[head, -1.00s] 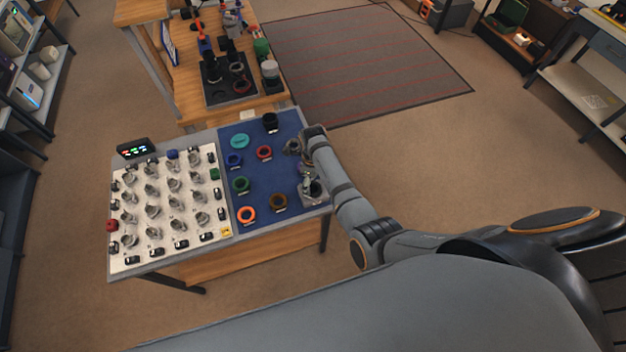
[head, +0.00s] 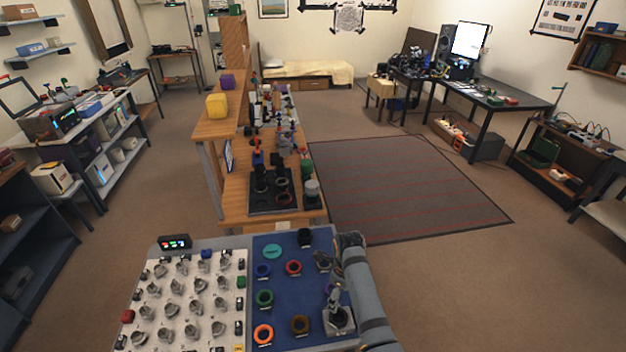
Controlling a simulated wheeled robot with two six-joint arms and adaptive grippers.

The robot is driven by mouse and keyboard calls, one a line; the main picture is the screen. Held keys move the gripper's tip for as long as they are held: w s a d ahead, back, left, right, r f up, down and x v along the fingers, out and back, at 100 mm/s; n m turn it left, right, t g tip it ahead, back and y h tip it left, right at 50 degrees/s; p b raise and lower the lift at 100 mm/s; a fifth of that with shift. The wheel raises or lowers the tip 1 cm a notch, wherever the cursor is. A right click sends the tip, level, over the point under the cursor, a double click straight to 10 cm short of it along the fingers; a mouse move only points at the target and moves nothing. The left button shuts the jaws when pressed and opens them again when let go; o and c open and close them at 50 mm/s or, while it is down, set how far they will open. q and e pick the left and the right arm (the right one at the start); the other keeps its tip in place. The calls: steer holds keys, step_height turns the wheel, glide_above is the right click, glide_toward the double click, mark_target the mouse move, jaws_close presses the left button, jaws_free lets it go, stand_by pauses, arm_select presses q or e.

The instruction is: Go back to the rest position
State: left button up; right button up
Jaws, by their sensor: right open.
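My right gripper (head: 328,262) is at the right edge of the blue mat (head: 279,297), with my right arm coming down along the table's right side. Its fingers are small and partly hidden here; it looks open, and I see nothing held in it. Below it on the mat stands a small grey device on a square base (head: 339,318). My left gripper is not in view.
The mat carries several coloured rings, such as an orange ring (head: 263,334) and a green ring (head: 264,298), and a black cylinder (head: 305,237). A white panel of knobs (head: 190,300) lies left. A wooden bench (head: 235,205) stands behind. Open floor and a rug (head: 405,185) lie right.

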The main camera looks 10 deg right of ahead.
steer(key=s+d+n+t, duration=0.2)
steer(key=s+d+n, duration=0.65)
steer(key=n, duration=0.35)
steer(key=s+r+n+t, duration=0.2)
steer(key=s+r+n, duration=0.8)
steer(key=n, duration=0.6)
steer(key=s+d+f+g+h+b, duration=0.2)
steer(key=f+b, duration=0.5)
steer(key=f, duration=2.7)
steer(key=s+d+f+b, duration=0.1)
steer(key=s+f+b, duration=0.2)
steer(key=s+f, duration=0.7)
steer(key=s+d+f+m+y+b, duration=0.1)
steer(key=s+f+b, duration=0.2)
steer(key=s+f, duration=0.7)
step_height(320, 180, down, 3)
steer(key=shift+d+f+g, duration=0.2)
steer(key=shift+d+g, duration=0.1)
steer(key=shift+g, duration=0.1)
